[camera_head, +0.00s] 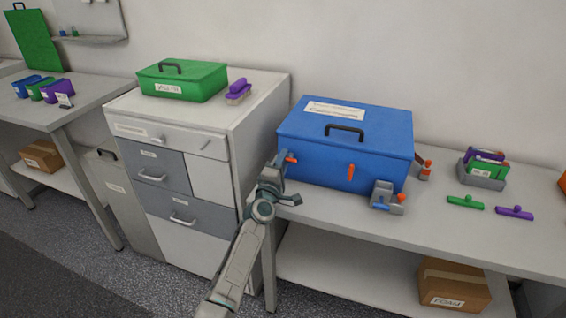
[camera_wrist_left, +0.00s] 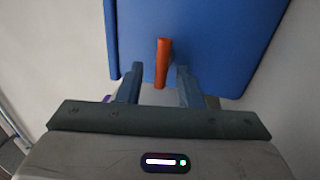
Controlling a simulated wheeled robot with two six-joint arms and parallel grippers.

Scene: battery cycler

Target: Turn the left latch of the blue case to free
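The blue case (camera_head: 330,140) stands shut on the table, with a black handle on its lid. Its left latch (camera_head: 291,158) is a small orange bar on the front face, partly hidden by my gripper. The other front latch (camera_head: 351,172) is orange and points up and down. My left gripper (camera_head: 279,166) is at the left end of the case front. In the left wrist view, the gripper (camera_wrist_left: 160,75) is open. The orange latch (camera_wrist_left: 162,62) reaches between its fingertips, with a gap visible on each side. My right gripper is not in view.
Grey clamp-like pieces stand by the case's front right corner (camera_head: 387,196) and right side (camera_head: 423,166). A green case (camera_head: 182,82) sits on the drawer cabinet (camera_head: 240,125) to the left. Green (camera_head: 465,202) and purple (camera_head: 514,212) handled pieces lie right; bare table lies between.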

